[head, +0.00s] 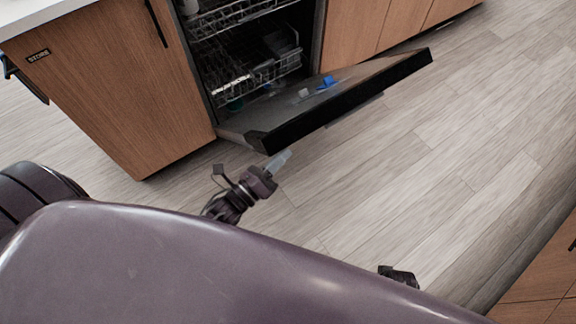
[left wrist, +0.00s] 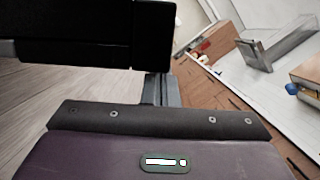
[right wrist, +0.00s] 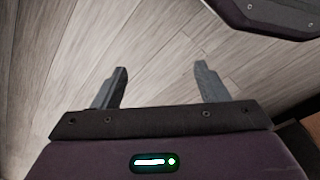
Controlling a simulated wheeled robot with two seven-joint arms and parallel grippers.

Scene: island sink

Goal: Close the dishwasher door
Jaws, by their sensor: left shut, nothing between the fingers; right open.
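The dishwasher door (head: 345,92) hangs open in the head view, folded down low over the floor with its black outer edge facing me. The open dishwasher (head: 245,50) behind it shows racks with dishes. My left gripper (head: 278,160) is shut and empty, its fingertips close to the near left edge of the door; I cannot tell whether they touch. In the left wrist view the shut fingers (left wrist: 160,90) are beside a dark panel, apparently the door (left wrist: 90,35). My right gripper (right wrist: 160,85) is open and empty above the floor in the right wrist view.
A wooden cabinet (head: 105,85) stands left of the dishwasher and more cabinets (head: 375,30) stand right of it. A blue item (head: 327,83) lies on the door's inner face. The wooden floor (head: 430,170) in front is clear. Another cabinet (head: 540,290) is at the lower right.

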